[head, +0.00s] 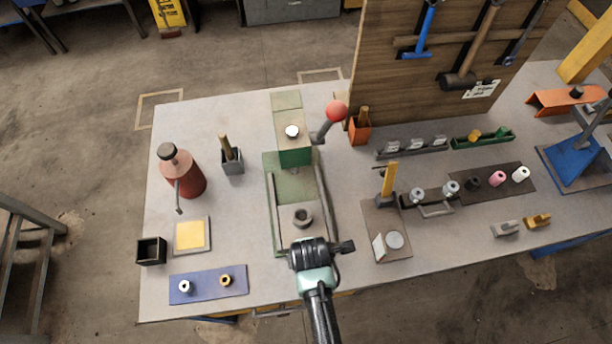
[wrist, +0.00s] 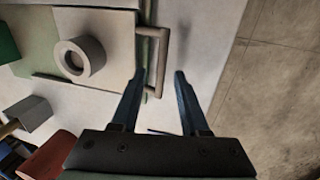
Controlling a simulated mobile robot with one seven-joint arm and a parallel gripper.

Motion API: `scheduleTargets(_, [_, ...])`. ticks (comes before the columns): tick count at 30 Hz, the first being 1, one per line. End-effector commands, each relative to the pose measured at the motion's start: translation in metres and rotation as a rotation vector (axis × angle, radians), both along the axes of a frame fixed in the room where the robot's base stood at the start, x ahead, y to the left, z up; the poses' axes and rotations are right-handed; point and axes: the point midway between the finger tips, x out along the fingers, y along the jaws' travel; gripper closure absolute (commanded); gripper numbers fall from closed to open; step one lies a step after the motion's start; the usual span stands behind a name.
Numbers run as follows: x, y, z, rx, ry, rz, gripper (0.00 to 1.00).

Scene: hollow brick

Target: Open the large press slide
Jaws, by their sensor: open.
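The large press (head: 295,158) stands mid-table, with a green body and a red-ball lever (head: 336,111). Its pale slide plate (head: 288,232) carries a grey ring (head: 303,217) and lies between two rails. In the wrist view the slide plate (wrist: 112,24), ring (wrist: 79,59) and a grey U-shaped handle (wrist: 163,55) at the plate's edge show. My gripper (wrist: 161,77) is open, with the handle's bar appearing between its fingertips; I cannot tell whether they touch. In the head view my gripper (head: 308,254) is over the press's near end, hiding the handle and its own fingertips.
A grey fixture plate (head: 386,228) and a tool board (head: 440,60) are on the right. The table's front edge is just below my gripper.

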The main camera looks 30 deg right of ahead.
Motion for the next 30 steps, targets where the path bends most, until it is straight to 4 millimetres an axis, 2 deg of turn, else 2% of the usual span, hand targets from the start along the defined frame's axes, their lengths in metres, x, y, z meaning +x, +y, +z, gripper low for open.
scheduleTargets(4, [-0.001, 0.0, 0.006, 0.0, 0.0, 0.0, 0.55])
scheduleTargets(8, [-0.004, 0.001, 0.021, -0.001, -0.003, 0.001, 0.55])
scheduleTargets(21, [-0.018, 0.006, 0.096, 0.0, -0.004, 0.0, 0.55])
scheduleTargets(25, [-0.022, 0.007, 0.113, 0.0, -0.004, 0.0, 0.55])
scheduleTargets(30, [-0.024, 0.007, 0.125, -0.001, -0.002, 0.0, 0.55])
